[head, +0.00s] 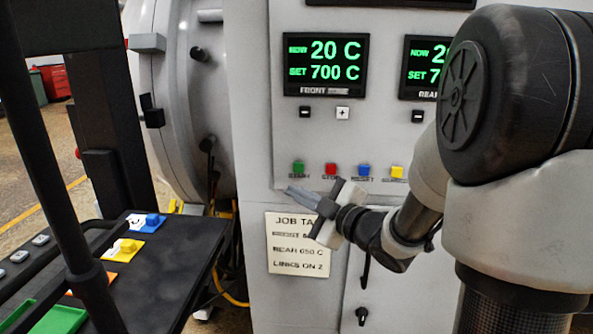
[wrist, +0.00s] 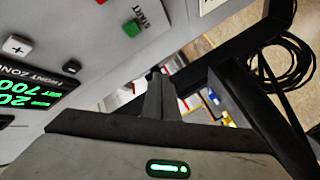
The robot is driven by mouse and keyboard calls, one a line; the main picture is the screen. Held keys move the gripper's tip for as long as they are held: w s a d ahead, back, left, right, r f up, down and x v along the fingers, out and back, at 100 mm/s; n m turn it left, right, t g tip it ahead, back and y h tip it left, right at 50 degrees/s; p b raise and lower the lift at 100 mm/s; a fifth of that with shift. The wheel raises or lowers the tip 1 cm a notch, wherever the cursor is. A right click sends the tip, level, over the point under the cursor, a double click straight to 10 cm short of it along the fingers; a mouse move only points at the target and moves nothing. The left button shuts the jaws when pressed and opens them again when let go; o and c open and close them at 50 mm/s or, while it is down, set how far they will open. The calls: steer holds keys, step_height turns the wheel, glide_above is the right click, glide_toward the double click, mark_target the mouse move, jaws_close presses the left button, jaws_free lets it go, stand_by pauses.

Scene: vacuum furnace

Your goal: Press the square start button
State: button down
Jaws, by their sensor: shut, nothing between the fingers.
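The square start button (head: 298,167) is green, the leftmost of a row on the furnace's grey panel. It also shows in the wrist view (wrist: 131,28), beside the word START. My gripper (head: 291,190) is shut and empty, its fingertips pointing left and a little below the green button in the head view. In the wrist view, the closed fingers (wrist: 154,76) lie below and right of the button, with a visible gap. The button does not look touched; how far the fingertips stand off the panel is hard to tell.
Red (head: 330,169), blue (head: 364,169) and yellow (head: 397,172) buttons sit right of the green one. Above are the front zone display (head: 326,65) and small plus and minus keys. A job tag (head: 297,250) hangs below. A black cart (head: 185,255) with coloured pieces stands at left.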

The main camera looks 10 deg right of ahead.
mark_target(302, 173)
steer(key=shift+w, duration=0.15)
steer(key=shift+w+d+p, duration=0.2)
steer(key=shift+w+d, duration=0.25)
steer(key=shift+w, duration=0.9)
steer(key=shift+w+d+p, duration=0.2)
steer(key=shift+w+d, duration=0.3)
steer(key=shift+w, duration=0.85)
steer(key=shift+w+d+p, duration=0.2)
steer(key=shift+w+d, duration=0.25)
steer(key=shift+w, duration=0.9)
steer(key=shift+w, duration=0.1)
steer(key=shift+w+d, duration=0.1)
steer(key=shift+w, duration=0.2)
steer(key=shift+w+d, duration=0.15)
steer(key=shift+w, duration=0.25)
steer(key=shift+s+b, duration=0.15)
steer(key=shift+b, duration=0.15)
steer(key=shift+s+a, duration=0.25)
steer(key=shift+s, duration=0.4)
